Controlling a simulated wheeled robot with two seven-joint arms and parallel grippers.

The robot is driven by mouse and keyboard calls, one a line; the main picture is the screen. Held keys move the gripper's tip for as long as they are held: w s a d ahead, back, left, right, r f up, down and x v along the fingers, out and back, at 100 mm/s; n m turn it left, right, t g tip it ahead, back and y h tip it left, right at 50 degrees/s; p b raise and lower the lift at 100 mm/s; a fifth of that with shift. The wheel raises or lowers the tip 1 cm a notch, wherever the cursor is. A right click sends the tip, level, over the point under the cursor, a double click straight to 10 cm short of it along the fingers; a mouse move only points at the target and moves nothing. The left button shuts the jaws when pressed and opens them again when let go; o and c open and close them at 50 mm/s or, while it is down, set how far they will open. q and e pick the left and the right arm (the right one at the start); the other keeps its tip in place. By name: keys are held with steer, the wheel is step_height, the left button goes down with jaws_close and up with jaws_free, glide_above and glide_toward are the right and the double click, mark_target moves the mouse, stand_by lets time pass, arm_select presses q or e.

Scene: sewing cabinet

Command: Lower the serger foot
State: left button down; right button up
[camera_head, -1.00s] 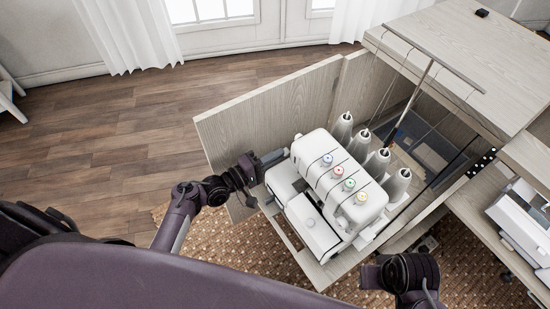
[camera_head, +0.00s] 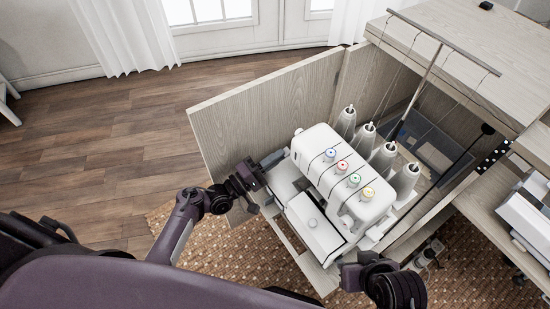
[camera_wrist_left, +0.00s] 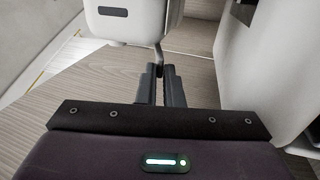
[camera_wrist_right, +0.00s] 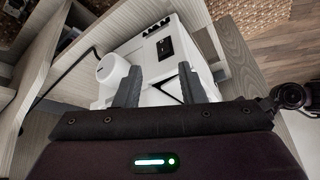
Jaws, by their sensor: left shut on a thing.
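The white serger (camera_head: 325,160) stands on a pull-out wooden shelf in the open cabinet, with several coloured dials on top. My left gripper (camera_head: 277,157) is at the serger's left side. In the left wrist view its fingers (camera_wrist_left: 163,80) are close together on a thin grey lever (camera_wrist_left: 158,53) below the white housing (camera_wrist_left: 125,20). The presser foot itself cannot be made out. My right gripper (camera_head: 348,275) is near the shelf's front right corner. In the right wrist view its fingers (camera_wrist_right: 158,87) are apart and empty, with the serger's side and round handwheel (camera_wrist_right: 110,68) beyond them.
Several thread cones (camera_head: 385,155) stand behind the serger, under a thread stand (camera_head: 425,80). The open cabinet door (camera_head: 265,110) rises beyond my left gripper. Another white machine (camera_head: 530,205) sits on the right. Free wooden floor (camera_head: 110,160) lies left.

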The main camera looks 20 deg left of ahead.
arm_select(q)
steer(key=shift+s+f, duration=0.1)
steer(key=shift+f, duration=0.2)
steer(key=c, duration=1.6)
jaws_free()
steer(key=shift+r, duration=0.1)
steer(key=shift+s+a, duration=0.3)
steer(key=v, duration=0.7)
steer(key=shift+d+p, duration=0.1)
steer(key=shift+p, duration=0.2)
arm_select(e)
steer(key=shift+w+d+r, duration=0.1)
steer(key=shift+d, duration=0.3)
